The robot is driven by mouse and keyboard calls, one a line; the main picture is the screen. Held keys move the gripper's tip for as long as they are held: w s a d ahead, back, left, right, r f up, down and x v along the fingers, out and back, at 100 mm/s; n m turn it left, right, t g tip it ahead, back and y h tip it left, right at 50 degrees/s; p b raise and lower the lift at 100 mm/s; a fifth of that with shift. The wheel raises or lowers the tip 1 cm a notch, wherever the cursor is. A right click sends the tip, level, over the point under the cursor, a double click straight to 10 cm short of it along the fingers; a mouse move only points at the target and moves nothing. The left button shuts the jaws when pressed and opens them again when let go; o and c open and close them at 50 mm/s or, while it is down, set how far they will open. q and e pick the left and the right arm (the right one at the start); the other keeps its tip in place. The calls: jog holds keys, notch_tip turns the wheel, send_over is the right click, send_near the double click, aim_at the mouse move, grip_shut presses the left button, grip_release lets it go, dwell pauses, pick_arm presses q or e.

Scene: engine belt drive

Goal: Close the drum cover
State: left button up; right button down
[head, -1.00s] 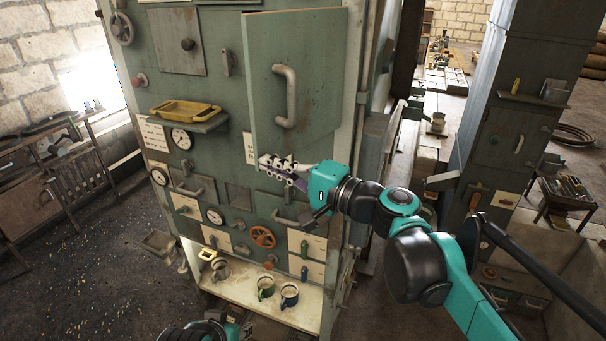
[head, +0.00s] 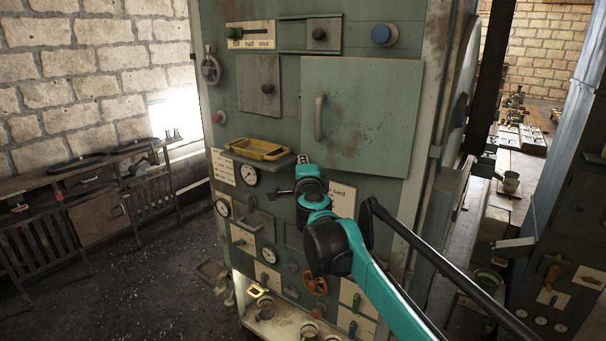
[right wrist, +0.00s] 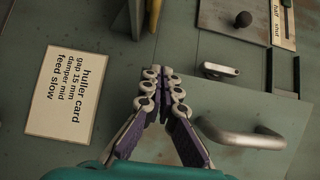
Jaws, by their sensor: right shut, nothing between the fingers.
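The drum cover is the large green door (head: 375,110) in the upper middle of the head view, with a grey bar handle (head: 319,117) near its left edge. It lies close to the cabinet face; I cannot tell whether it is fully flush. In the right wrist view its panel (right wrist: 285,115) and handle (right wrist: 240,135) show at right. My right gripper (head: 303,160) is at the cover's lower left corner; I cannot tell if it touches. It is shut and empty in the right wrist view (right wrist: 160,80). My left gripper is out of view.
A yellow tray (head: 258,149) sits on a small shelf left of my right gripper. The huller card (right wrist: 66,105) is on the cabinet below the cover. Gauges, knobs and an orange handwheel (head: 315,285) stud the lower face. Open floor lies left of the cabinet.

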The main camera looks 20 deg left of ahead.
jog(key=w+h, duration=0.1)
jog(key=w, duration=0.1)
jog(key=w+m+h+p, duration=0.1)
jog(key=w, duration=0.2)
jog(key=w+m+t+h, duration=0.1)
jog(key=w, duration=0.1)
jog(key=shift+w+d, duration=0.15)
jog(key=shift+w, duration=0.1)
jog(key=shift+w+d+p, duration=0.15)
jog(key=shift+w+p, duration=0.2)
jog(key=shift+w, duration=0.05)
jog(key=shift+r, duration=0.1)
